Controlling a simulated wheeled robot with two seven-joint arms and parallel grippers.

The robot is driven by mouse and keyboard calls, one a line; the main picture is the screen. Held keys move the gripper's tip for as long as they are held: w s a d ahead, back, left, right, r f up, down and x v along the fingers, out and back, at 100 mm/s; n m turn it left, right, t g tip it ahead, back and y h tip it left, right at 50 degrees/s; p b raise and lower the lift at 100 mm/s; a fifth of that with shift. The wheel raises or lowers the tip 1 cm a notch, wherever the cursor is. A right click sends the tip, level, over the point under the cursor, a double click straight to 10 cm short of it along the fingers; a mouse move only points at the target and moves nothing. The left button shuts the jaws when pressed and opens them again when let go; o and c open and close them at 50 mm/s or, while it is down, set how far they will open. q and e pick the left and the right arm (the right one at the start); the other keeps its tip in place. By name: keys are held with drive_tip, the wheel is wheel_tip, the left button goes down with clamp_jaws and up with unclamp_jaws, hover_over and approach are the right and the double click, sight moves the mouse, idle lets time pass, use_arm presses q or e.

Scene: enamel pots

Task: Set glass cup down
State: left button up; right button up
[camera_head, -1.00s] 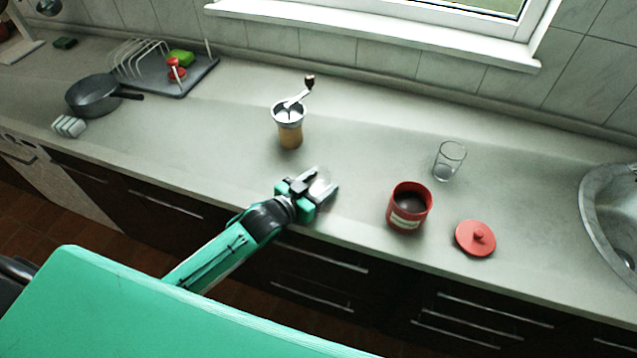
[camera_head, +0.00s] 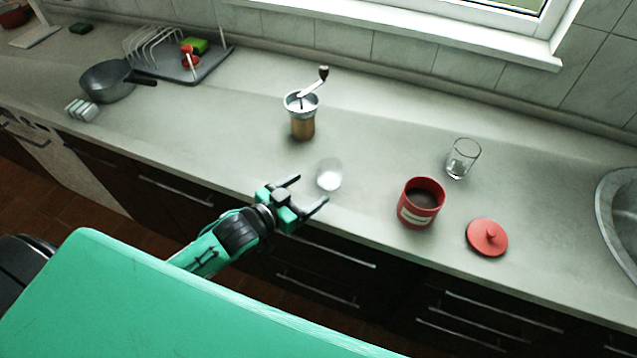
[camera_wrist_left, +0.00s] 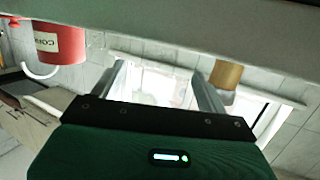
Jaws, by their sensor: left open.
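A small translucent glass cup (camera_head: 329,175) with a whitish lower part stands upright on the counter near its front edge. My left gripper (camera_head: 311,191) is open, its two dark fingers spread, just to the lower left of this cup and apart from it. In the left wrist view, the open fingers (camera_wrist_left: 165,85) frame a bright, washed-out area where the cup cannot be made out clearly. A second, clear glass (camera_head: 463,158) stands farther right, behind the red canister. My right gripper is not in view.
The open red canister (camera_head: 419,204) stands right of the cup, with its red lid (camera_head: 487,237) lying beside it. A coffee grinder (camera_head: 302,116) stands behind the cup. A pan (camera_head: 107,82) and drying rack (camera_head: 190,68) are far left. A sink (camera_head: 622,222) is at the right edge.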

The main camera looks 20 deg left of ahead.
use_arm(q)
drive_tip(key=shift+v, duration=1.75)
